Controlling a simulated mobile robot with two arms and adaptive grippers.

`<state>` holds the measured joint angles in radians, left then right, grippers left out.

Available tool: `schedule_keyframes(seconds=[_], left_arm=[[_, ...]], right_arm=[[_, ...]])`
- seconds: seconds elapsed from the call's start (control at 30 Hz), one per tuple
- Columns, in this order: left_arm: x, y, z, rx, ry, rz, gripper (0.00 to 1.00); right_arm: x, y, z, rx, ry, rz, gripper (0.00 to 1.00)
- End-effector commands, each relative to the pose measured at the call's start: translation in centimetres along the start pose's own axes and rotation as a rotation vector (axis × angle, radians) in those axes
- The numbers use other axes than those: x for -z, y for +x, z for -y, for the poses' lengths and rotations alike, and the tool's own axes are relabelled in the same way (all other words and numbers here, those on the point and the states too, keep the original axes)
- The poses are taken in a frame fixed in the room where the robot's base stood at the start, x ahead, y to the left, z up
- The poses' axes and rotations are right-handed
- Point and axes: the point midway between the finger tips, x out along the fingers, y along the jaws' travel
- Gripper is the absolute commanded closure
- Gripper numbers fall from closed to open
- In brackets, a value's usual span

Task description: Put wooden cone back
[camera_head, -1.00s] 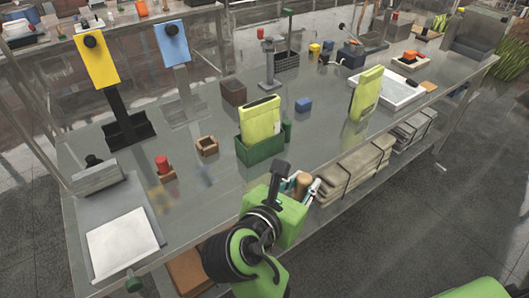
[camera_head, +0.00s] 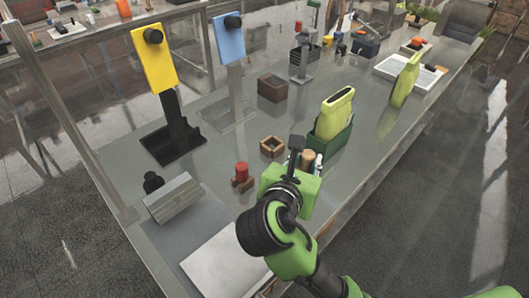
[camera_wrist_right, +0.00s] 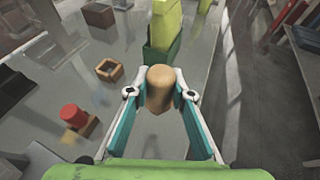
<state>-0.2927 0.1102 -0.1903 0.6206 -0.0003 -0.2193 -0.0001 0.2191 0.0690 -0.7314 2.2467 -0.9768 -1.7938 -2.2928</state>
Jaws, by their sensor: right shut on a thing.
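My right gripper (camera_head: 312,165) is shut on the wooden cone (camera_wrist_right: 159,88), a tan, round-topped piece held between its two fingers above the table. The cone (camera_head: 307,158) also shows in the head view, partly hidden by my green wrist. A small square wooden holder (camera_head: 273,146) with an open middle stands empty on the table, left of and beyond the gripper; it also shows in the right wrist view (camera_wrist_right: 109,69). A red cylinder (camera_head: 241,171) stands in a similar wooden block to the left. My left gripper is not in view.
A green bin (camera_head: 331,138) holding a yellow-green pouch (camera_head: 338,108) stands just beyond the gripper. A dark brown box (camera_head: 272,88), a yellow panel on a black stand (camera_head: 153,62) and a white plate (camera_head: 222,263) are also on the table. Bare tabletop lies around the square holder.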

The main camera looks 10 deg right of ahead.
Motion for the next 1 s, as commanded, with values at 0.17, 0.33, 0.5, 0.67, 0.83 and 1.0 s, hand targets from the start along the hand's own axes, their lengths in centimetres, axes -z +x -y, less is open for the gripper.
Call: schedule_keyframes(seconds=[0.17,0.33,0.5,0.67,0.83,1.0], left_arm=[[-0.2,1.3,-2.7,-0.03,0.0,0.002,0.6],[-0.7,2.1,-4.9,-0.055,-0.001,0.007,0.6],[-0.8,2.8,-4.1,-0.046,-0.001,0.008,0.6],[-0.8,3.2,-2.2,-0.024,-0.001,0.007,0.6],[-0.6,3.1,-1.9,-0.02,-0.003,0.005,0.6],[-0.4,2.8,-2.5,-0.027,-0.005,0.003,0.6]], right_arm=[[-1.7,2.7,-2.3,-0.151,-0.063,0.014,1.0],[-3.4,4.1,-4.0,-0.282,-0.124,0.01,1.0],[-4.7,4.7,-4.9,-0.378,-0.174,-0.001,1.0],[-5.4,4.7,-5.3,-0.429,-0.202,-0.011,1.0],[-5.3,5.5,-6.2,-0.445,-0.21,-0.021,1.0],[-4.6,8.4,-8.9,-0.444,-0.209,-0.025,1.0]])
